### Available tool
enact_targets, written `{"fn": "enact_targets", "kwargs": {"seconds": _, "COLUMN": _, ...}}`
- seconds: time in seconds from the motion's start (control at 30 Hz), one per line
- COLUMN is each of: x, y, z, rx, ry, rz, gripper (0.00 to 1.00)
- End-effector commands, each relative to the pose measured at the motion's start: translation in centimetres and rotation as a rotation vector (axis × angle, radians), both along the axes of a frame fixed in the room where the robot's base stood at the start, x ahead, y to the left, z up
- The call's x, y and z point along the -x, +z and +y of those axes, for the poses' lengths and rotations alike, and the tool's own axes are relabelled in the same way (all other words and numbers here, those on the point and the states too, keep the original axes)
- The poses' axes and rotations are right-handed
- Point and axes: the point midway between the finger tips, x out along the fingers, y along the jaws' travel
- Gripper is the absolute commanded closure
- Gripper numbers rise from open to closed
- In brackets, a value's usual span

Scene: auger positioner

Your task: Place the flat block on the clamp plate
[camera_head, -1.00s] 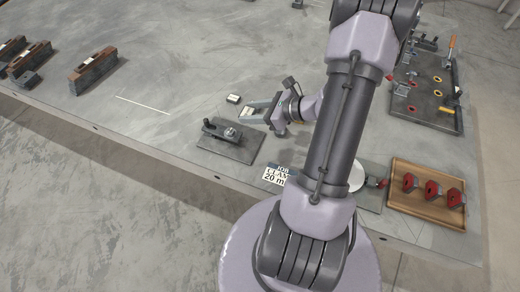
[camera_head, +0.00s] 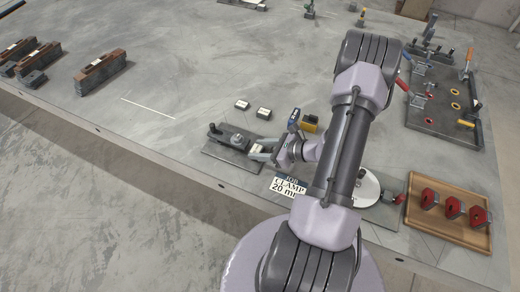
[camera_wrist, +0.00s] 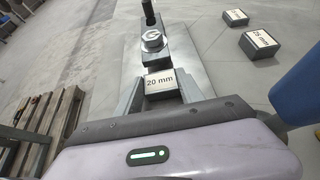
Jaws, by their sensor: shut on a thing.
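My gripper (camera_wrist: 158,92) is shut on a small dark block with a white "20 mm" label (camera_wrist: 161,82), which sits between the fingers in the wrist view. In the head view my gripper (camera_head: 259,151) is at the right end of the clamp plate (camera_head: 218,156). The plate is a grey sheet bearing a dark clamp bar with a round bolt head (camera_wrist: 153,41) and an upright post. The block lies close in front of the clamp bar's near end. I cannot tell whether its underside touches the plate.
Two other labelled blocks, one marked 25 mm (camera_wrist: 259,43), stand beyond the plate. A card reading "CLAMP 20 mm" (camera_head: 287,188) is near the table's front edge. A wooden tray with red clamps (camera_head: 467,245) and a dark tool board (camera_head: 432,122) are at right.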

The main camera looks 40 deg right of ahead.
Motion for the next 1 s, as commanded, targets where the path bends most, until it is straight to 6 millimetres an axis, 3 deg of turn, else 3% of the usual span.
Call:
{"fn": "enact_targets", "kwargs": {"seconds": 0.03, "x": 0.0, "y": -0.2, "z": 0.0, "rx": 0.0, "ry": 0.0, "rz": 0.0, "gripper": 0.51}}
{"fn": "enact_targets", "kwargs": {"seconds": 0.13, "x": 0.0, "y": -0.1, "z": 0.0, "rx": 0.0, "ry": 0.0, "rz": 0.0, "gripper": 0.33}}
{"fn": "enact_targets", "kwargs": {"seconds": 0.47, "x": 0.0, "y": 0.4, "z": 0.0, "rx": 0.0, "ry": 0.0, "rz": 0.0, "gripper": 0.33}}
{"fn": "enact_targets", "kwargs": {"seconds": 0.57, "x": 1.4, "y": 1.4, "z": -0.7, "rx": 0.0, "ry": -0.004, "rz": 0.0, "gripper": 0.33}}
{"fn": "enact_targets", "kwargs": {"seconds": 0.8, "x": 7.0, "y": 4.8, "z": -3.0, "rx": 0.001, "ry": -0.005, "rz": -0.001, "gripper": 0.33}}
{"fn": "enact_targets", "kwargs": {"seconds": 1.0, "x": 9.5, "y": 6.0, "z": -4.0, "rx": 0.0, "ry": -0.001, "rz": 0.0, "gripper": 0.33}}
